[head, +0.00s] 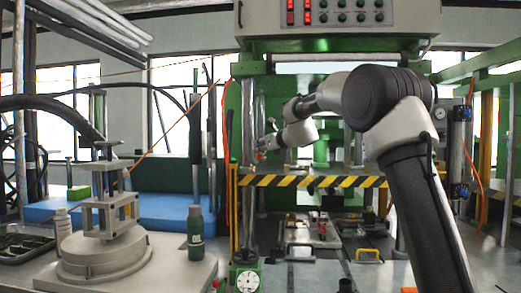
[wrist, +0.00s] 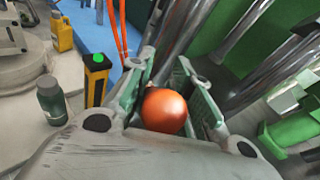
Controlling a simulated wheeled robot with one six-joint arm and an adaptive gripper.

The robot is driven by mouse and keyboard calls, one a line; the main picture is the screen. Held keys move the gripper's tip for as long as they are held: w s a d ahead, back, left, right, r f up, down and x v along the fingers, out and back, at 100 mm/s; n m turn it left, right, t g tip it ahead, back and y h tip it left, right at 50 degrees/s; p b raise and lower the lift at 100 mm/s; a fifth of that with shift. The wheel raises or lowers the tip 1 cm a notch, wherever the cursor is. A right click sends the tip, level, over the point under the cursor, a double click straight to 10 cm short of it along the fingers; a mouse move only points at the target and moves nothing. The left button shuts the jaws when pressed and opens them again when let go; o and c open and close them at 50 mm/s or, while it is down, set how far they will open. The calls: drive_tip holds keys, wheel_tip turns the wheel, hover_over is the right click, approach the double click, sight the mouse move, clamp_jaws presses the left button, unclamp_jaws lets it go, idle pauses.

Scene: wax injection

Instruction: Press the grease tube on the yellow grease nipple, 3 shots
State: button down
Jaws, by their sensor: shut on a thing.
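In the wrist view my gripper's green-grey fingers (wrist: 172,92) are shut on an orange, round-ended thing (wrist: 164,111). Its rounded end faces the camera and the rest is hidden, so I cannot tell for sure that it is the grease tube. I cannot make out the yellow grease nipple in either view. A yellow-and-black block with a green top (wrist: 96,78) shows left of the fingers in the wrist view, apart from them.
A yellow-and-black striped bar (head: 312,181) crosses the press below my gripper. A dark green bottle (head: 195,236) stands on the pale table near a round grey stand (head: 104,255). Metal rods (wrist: 240,32) and green press parts lie close on the right in the wrist view.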

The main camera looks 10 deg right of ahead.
drive_tip(key=shift+s+d+r, duration=0.25)
drive_tip(key=shift+s+r, duration=0.5)
drive_tip(key=shift+s, duration=0.1)
drive_tip(key=shift+s+d+r, duration=0.2)
drive_tip(key=shift+s+r, duration=0.55)
drive_tip(key=shift+s, duration=0.05)
